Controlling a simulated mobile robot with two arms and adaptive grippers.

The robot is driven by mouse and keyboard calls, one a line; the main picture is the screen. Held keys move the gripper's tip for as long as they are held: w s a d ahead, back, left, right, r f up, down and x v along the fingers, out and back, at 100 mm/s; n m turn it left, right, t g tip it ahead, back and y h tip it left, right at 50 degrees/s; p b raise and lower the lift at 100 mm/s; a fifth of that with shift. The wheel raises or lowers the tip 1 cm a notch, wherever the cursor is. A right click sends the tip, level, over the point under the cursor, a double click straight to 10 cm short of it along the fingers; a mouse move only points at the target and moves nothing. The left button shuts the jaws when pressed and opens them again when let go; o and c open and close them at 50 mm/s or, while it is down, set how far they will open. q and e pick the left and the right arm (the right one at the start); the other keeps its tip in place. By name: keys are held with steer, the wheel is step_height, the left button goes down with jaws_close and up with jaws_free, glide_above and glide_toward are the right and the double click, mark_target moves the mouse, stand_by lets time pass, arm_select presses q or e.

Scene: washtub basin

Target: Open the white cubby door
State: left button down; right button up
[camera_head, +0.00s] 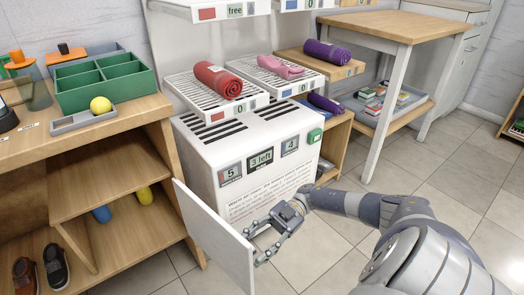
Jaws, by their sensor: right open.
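The white cubby door (213,240) is a flat white panel at the lower middle of the head view. It stands out at an angle in front of the white cabinet with the number displays, its near edge toward me. My right gripper (255,249) is open, with its fingertips close to the door's right edge. I cannot tell whether they touch it. The space behind the door is hidden by the panel. My left gripper is not in view.
A wooden shelf unit (100,165) with shoes and a green crate (98,84) stands at the left. The white cabinet (250,150) carries racks with rolled towels. A wooden table (395,25) stands at the back right. Tiled floor (465,165) is clear at the right.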

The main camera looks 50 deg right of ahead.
steer(key=d, duration=0.6)
steer(key=shift+d, duration=0.35)
stand_by(0.4)
